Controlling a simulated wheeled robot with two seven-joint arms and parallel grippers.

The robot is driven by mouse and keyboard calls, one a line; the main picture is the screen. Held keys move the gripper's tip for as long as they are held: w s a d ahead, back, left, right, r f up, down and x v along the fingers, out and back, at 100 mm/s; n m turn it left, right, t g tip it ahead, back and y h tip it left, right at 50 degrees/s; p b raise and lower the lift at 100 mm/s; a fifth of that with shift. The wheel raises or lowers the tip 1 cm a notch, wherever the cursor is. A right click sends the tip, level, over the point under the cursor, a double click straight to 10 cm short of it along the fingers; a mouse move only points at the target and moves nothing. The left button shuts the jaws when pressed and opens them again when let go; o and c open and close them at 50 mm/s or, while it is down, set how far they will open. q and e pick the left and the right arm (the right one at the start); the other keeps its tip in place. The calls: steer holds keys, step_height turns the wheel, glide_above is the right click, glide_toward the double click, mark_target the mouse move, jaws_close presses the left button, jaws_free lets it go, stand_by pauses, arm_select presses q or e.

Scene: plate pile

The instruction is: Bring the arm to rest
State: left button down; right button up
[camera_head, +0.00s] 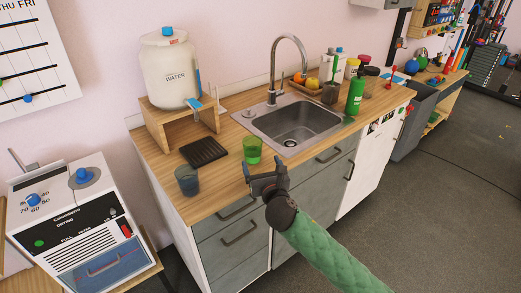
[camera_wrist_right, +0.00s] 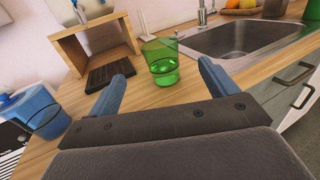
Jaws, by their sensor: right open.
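My right gripper (camera_head: 262,176) is at the front edge of the wooden counter, its green-sleeved arm coming in from the lower right. In the right wrist view its two blue fingers (camera_wrist_right: 160,85) are spread apart with nothing held between them. A green cup (camera_head: 252,150) stands upright on the counter just beyond the fingertips; it also shows in the wrist view (camera_wrist_right: 161,62). A blue cup (camera_head: 187,180) stands to the left near the counter's front edge, and at the left of the wrist view (camera_wrist_right: 40,113). My left gripper is not in view.
A metal sink (camera_head: 305,125) with a tall faucet (camera_head: 290,55) lies right of the cups. A black ribbed mat (camera_head: 204,152) lies by a wooden stand (camera_head: 160,120) bearing a water dispenser (camera_head: 170,70). A green bottle (camera_head: 355,92) stands right of the sink. Floor at right is open.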

steer(key=d+f+m+g+h, duration=0.2)
steer(key=d+f+m, duration=0.15)
steer(key=m, duration=0.95)
steer(key=d+f+m+g+h, duration=0.2)
steer(key=d+f+m+g, duration=0.15)
steer(key=m, duration=0.95)
steer(key=s+d+f+m+g, duration=0.3)
steer(key=s+f+m, duration=0.35)
steer(key=f, duration=0.35)
steer(key=s+d+f+m+g, duration=0.1)
steer(key=s+f+g, duration=0.1)
steer(key=s+f, duration=0.6)
steer(key=s+d+f+m+g, duration=0.1)
steer(key=s+f+g, duration=0.2)
steer(key=s+f, duration=0.5)
steer(key=s+d+f+m+g+y, duration=0.1)
steer(key=s+f, duration=0.7)
steer(key=s, duration=1)
steer(key=shift+f+m+g, duration=0.2)
steer(key=shift+m+g, duration=0.35)
steer(key=shift+g, duration=0.3)
